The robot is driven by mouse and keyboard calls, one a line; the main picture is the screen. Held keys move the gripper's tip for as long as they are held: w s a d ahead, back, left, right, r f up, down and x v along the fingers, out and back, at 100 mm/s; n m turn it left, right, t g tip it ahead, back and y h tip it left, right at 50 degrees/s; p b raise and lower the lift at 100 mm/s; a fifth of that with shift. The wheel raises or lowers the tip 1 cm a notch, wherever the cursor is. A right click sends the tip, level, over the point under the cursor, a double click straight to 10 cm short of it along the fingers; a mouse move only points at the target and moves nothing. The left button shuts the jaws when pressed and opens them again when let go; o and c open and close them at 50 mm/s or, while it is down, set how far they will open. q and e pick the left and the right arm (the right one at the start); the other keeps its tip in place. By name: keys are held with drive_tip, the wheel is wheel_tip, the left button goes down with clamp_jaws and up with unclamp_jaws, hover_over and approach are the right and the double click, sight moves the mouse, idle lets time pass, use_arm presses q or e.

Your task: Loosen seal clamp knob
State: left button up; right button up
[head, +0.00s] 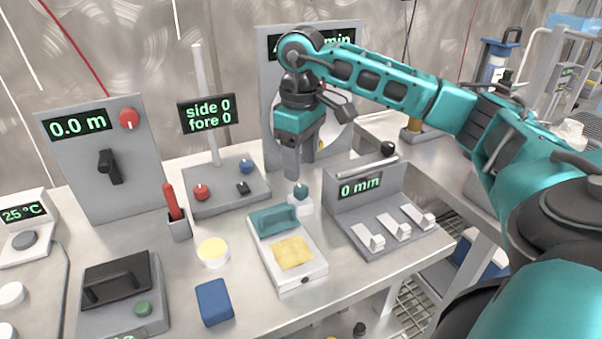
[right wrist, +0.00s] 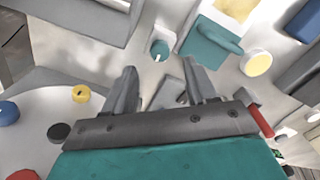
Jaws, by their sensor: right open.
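A small teal knob (head: 301,191) with a white pointer line stands on a small white block, behind a tray with a teal block. It looks like the seal clamp knob, though no label shows. In the right wrist view the knob (right wrist: 159,47) lies just beyond and between my fingertips. My right gripper (head: 304,167) points down above the knob. Its two fingers (right wrist: 159,70) are apart, with nothing between them, and do not appear to touch the knob. My left gripper is in neither view.
A joystick-and-knob box (head: 226,190) stands left. A tall panel (head: 268,60) stands behind my gripper.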

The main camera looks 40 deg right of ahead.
sight(301, 188)
wheel_tip(301, 188, up, 7)
drive_tip(key=p, duration=0.1)
drive_tip(key=shift+r, duration=0.15)
idle(0.5)
